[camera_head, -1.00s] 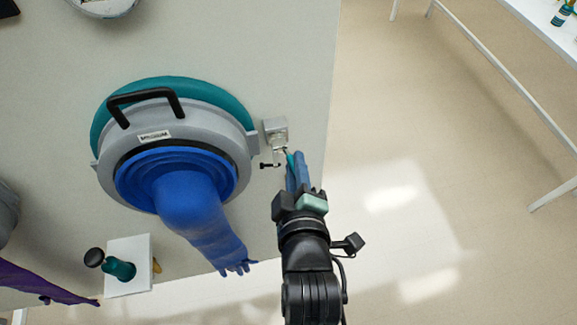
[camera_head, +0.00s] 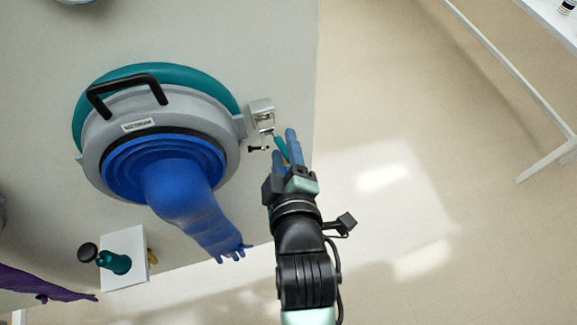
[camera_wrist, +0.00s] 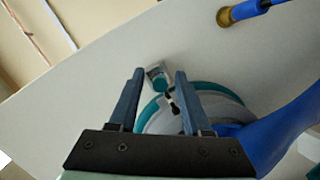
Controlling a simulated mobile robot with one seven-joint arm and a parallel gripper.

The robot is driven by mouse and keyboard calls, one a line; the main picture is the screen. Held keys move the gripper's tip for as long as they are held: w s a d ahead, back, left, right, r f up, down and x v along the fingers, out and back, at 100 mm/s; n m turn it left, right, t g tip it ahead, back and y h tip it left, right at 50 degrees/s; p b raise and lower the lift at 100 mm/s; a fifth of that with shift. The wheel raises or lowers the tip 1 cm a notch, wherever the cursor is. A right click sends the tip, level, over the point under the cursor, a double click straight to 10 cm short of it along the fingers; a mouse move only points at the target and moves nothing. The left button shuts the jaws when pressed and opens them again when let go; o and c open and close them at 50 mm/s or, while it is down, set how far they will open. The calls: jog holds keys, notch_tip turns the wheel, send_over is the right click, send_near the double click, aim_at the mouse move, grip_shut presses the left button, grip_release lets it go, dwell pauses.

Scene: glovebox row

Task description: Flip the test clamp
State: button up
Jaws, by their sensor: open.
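The test clamp (camera_head: 262,113) is a small silver metal block at the right side of the round grey port. A teal handle (camera_head: 281,147) slants down from it, and a small black T-shaped piece sits at its lower left. My gripper (camera_head: 286,143) is open, its blue fingers just below and right of the clamp. The handle shows beside the fingers, partly hidden. In the wrist view the clamp (camera_wrist: 156,73) and its teal part appear between the fingertips of my gripper (camera_wrist: 159,74), apparently beyond them. I see no clear contact.
The port (camera_head: 100,130) has a black handle (camera_head: 126,86) and a blue glove (camera_head: 195,210) hanging from it. A white block (camera_head: 125,272) with a dark green object (camera_head: 114,262) stands lower left. Pale floor is open at right; a white table (camera_head: 540,105) stands far right.

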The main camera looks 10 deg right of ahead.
jog(key=p+v, duration=0.4)
jog(key=v, duration=0.8)
jog(key=shift+s, duration=0.25)
jog(key=shift+r, duration=0.1)
dwell(0.4)
